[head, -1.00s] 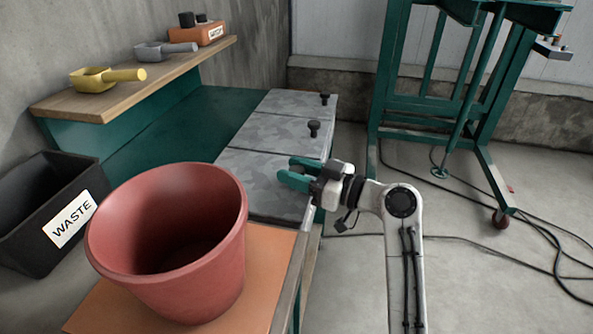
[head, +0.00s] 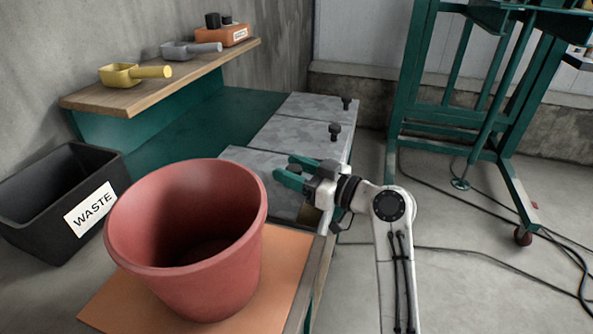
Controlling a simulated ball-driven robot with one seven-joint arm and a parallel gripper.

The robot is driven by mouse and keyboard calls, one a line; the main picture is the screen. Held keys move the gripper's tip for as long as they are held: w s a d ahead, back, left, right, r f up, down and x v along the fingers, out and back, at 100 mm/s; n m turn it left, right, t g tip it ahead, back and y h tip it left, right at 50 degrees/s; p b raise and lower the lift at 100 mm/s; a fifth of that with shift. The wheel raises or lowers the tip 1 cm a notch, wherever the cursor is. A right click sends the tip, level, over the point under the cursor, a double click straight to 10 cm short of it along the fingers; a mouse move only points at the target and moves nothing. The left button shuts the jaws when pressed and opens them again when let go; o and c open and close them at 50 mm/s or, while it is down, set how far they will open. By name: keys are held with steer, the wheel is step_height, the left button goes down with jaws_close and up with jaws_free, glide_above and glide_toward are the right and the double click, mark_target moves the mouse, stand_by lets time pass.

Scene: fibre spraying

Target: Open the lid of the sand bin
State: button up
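Three grey mottled lids lie in a row along the green bench. The far lid (head: 318,107) and the middle lid (head: 290,135) are flat, each with a black knob at its right edge. The nearest lid (head: 247,158) is partly covered by my gripper, and its knob is hidden. A small brown patch shows by its right edge; I cannot tell whether this is sand or the bin's side. My gripper (head: 289,171) is over this lid, its teal fingers pointing left with a gap between them. I cannot tell whether they hold the knob. No lid label is readable.
A red bucket (head: 190,235) stands on an orange board in front. A black waste bin (head: 45,215) is at left. A wooden shelf (head: 150,90) holds a yellow scoop, a grey scoop and an orange box. A green wheeled frame (head: 510,150) and floor cables are at right.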

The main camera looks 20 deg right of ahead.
steer(key=shift+o, duration=0.9)
steer(key=v, duration=1.1)
steer(key=shift+r, duration=0.1)
